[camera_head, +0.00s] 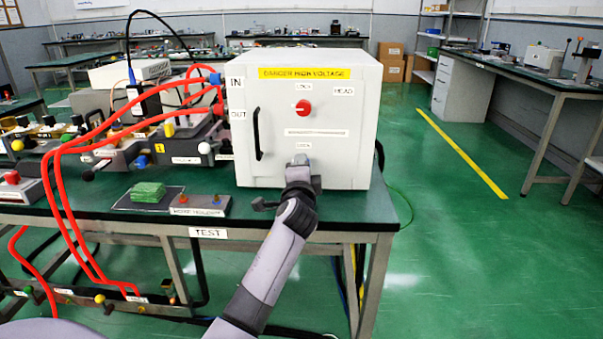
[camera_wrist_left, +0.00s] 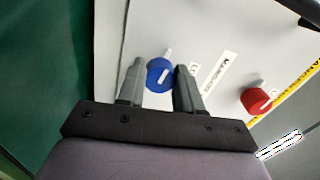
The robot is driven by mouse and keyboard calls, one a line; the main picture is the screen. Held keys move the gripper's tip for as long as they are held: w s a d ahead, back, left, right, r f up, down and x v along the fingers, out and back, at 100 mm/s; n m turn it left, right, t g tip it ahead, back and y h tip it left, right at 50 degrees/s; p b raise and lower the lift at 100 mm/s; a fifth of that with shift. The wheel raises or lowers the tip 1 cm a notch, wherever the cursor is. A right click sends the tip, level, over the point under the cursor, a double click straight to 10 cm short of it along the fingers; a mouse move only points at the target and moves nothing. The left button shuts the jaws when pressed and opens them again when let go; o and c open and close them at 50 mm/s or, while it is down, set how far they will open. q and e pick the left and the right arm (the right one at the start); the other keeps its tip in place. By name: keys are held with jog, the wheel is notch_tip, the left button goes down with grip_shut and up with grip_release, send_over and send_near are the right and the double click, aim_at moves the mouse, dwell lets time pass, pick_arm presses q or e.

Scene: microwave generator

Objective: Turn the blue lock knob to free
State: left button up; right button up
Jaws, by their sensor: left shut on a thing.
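The blue lock knob (camera_wrist_left: 160,75) shows in the left wrist view on the white front of the high-voltage box (camera_head: 320,110). A pale bar stands across the knob's face. My left gripper (camera_wrist_left: 158,80) has its two grey fingers on either side of the knob and is shut on it. In the head view my left gripper (camera_head: 299,165) reaches the lower front of the box and hides the knob, just below a small label. A red knob (camera_head: 303,107) sits higher on the same front and also shows in the left wrist view (camera_wrist_left: 256,99). My right gripper is not in view.
The box stands on the green test table (camera_head: 250,205), with a black door handle (camera_head: 257,134) at its left. Red hoses (camera_head: 62,165) and bench equipment crowd the left. A block of green sheets (camera_head: 148,192) lies near the front edge. The floor at right is clear.

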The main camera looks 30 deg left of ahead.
pick_arm(q)
jog(key=shift+f+n, duration=0.1)
jog(key=shift+n, duration=0.7)
jog(key=shift+b, duration=0.3)
jog(key=o, duration=1)
jog(key=shift+o, duration=0.2)
jog(key=shift+p+v, duration=0.45)
jog(key=shift+v, duration=3.15)
jog(key=shift+d, duration=0.1)
